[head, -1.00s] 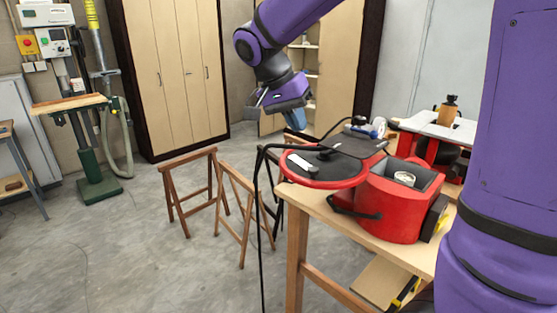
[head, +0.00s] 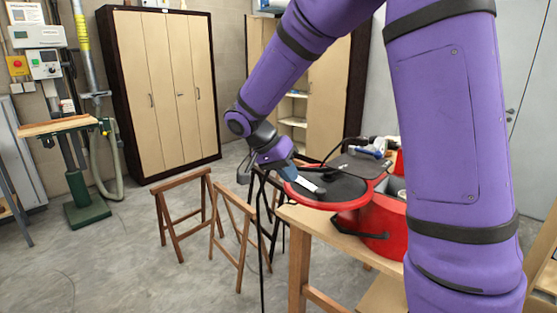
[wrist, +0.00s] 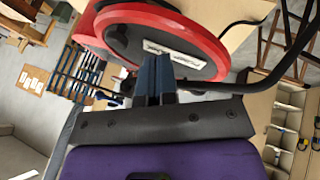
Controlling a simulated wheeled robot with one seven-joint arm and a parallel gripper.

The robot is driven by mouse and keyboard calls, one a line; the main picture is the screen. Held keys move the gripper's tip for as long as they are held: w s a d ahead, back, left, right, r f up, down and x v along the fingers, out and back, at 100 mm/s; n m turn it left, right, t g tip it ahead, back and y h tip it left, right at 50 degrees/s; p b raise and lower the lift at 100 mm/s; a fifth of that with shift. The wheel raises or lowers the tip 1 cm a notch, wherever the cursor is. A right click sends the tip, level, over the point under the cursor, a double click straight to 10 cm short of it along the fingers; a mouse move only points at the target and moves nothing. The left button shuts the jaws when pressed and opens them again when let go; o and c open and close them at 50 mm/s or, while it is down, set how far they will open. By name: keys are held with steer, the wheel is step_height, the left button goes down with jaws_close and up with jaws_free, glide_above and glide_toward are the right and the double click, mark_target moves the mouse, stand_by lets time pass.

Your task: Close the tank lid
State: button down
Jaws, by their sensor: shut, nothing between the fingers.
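The tank lid (head: 345,189) is a round disc with a red rim and a dark face with a pale label strip. It stands open, out to the left of the red tank (head: 384,240) on the wooden bench. It also fills the top of the wrist view (wrist: 190,45). My gripper (head: 291,183) is at the lid's left side in the head view, with blue fingers shut and empty. My arm hides much of the tank.
A thin black bar and cable (head: 262,220) run down beside the bench's left edge, close to my gripper. Wooden trestles (head: 184,215) stand on the floor to the left. A dark flat plate (head: 352,163) lies behind the lid.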

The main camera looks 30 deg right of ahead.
mark_target(306, 199)
steer(key=s+d+f, duration=0.1)
steer(key=s+d, duration=0.1)
steer(key=s, duration=0.1)
steer(key=shift+d+f, duration=0.3)
steer(key=shift+f, duration=0.05)
steer(key=shift+s+d, duration=0.2)
steer(key=shift+s, duration=0.1)
